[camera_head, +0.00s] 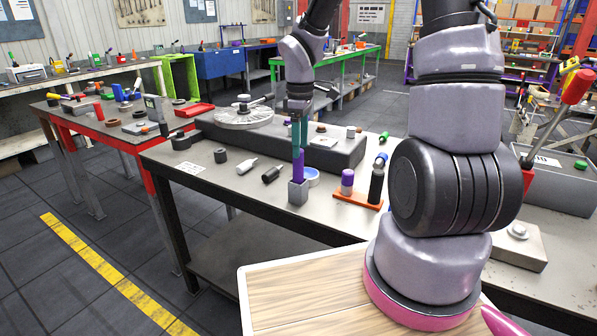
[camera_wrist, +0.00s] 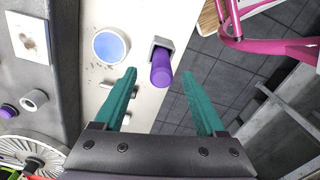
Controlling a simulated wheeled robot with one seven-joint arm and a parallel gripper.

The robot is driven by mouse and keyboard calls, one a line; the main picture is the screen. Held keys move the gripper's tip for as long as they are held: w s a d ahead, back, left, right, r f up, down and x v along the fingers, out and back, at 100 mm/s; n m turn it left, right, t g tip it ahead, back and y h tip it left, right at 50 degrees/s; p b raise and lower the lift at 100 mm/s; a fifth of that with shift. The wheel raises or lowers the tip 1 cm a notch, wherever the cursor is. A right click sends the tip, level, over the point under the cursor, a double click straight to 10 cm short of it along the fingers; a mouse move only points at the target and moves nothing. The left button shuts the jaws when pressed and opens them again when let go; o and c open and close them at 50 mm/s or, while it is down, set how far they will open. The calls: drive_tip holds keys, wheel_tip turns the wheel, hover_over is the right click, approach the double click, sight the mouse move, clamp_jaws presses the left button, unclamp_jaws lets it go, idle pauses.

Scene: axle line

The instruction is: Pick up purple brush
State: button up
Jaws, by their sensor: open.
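The purple brush (camera_head: 298,165) stands upright in a small square grey holder (camera_head: 298,192) near the front edge of the white-topped table. In the wrist view the purple brush (camera_wrist: 161,68) shows with the grey holder (camera_wrist: 160,45) at its far end. My gripper (camera_head: 297,150) is above the brush, pointing down. In the wrist view its two teal fingers (camera_wrist: 158,85) are open, apart on either side of the brush's near end. Nothing is held. Whether a finger touches the brush cannot be told.
A blue-topped round dish (camera_head: 312,177) stands just behind the holder. A purple-capped bottle (camera_head: 347,181) and a black bottle (camera_head: 376,180) stand on an orange tray (camera_head: 350,199) to the right. Two small bottles lie to the left. A grey block (camera_head: 330,150) lies behind.

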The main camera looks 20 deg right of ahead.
sight(298, 168)
drive_tip(key=f, duration=0.8)
drive_tip(key=shift+a, duration=0.25)
clamp_jaws()
